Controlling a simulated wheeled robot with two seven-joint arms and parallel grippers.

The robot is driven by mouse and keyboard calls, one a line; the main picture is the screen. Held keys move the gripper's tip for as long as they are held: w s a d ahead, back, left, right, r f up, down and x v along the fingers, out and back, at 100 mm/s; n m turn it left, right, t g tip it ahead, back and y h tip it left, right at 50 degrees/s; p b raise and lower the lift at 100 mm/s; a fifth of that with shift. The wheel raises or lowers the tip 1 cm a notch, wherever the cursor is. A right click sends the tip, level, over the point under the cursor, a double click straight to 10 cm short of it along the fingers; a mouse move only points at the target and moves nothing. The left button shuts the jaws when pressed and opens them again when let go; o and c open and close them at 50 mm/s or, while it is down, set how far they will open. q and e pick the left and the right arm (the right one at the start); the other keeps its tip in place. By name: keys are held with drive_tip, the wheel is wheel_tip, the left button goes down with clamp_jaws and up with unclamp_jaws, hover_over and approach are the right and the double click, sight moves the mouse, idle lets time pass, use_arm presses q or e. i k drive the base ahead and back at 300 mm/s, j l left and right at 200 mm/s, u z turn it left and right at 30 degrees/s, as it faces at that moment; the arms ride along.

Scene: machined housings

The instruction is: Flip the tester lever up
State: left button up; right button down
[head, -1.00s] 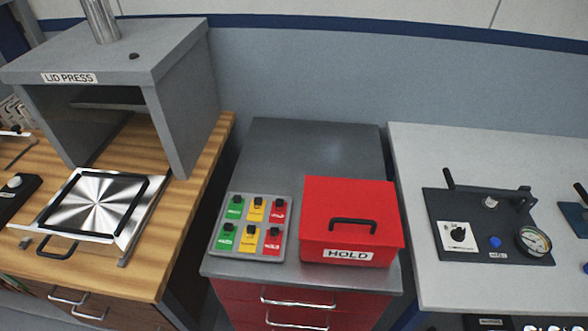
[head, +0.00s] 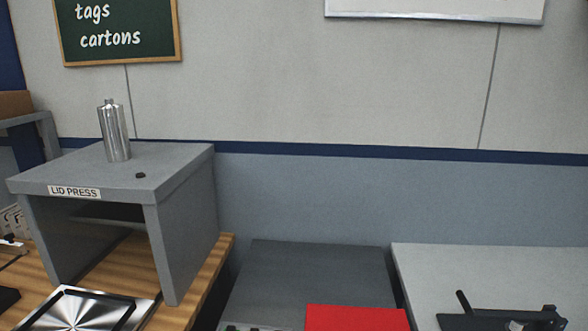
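The tester (head: 490,321) is a dark plate on the light grey bench at the lower right of the head view. Only its back part shows, and the picture's bottom edge cuts off the rest. A black lever handle (head: 464,302) stands up at its left, leaning slightly. A dark fitting (head: 549,313) sits at its right. Neither gripper is in view.
The light grey bench (head: 480,269) is clear behind the tester. A red box (head: 357,318) stands on the dark grey cabinet top (head: 305,268). The lid press (head: 115,195) stands on a wooden bench at left, with a metal plate (head: 85,312) in front.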

sight(521, 317)
drive_tip(key=z, duration=1.7)
drive_tip(key=l+u, duration=0.1)
drive_tip(key=u, duration=0.3)
drive_tip(key=l+u, duration=0.1)
drive_tip(key=u, duration=0.3)
drive_tip(key=l+u, duration=0.1)
drive_tip(key=u, duration=0.35)
drive_tip(key=l+u, duration=0.1)
drive_tip(key=u, duration=0.3)
drive_tip(key=l+u, duration=0.1)
drive_tip(key=u, duration=0.3)
drive_tip(key=k+l+u, duration=0.45)
drive_tip(key=l, duration=0.2)
drive_tip(key=k+l+u, duration=0.8)
drive_tip(key=k+u, duration=0.15)
drive_tip(key=k+l, duration=0.15)
drive_tip(key=k, duration=0.3)
drive_tip(key=k+l, duration=0.1)
drive_tip(key=k, duration=0.35)
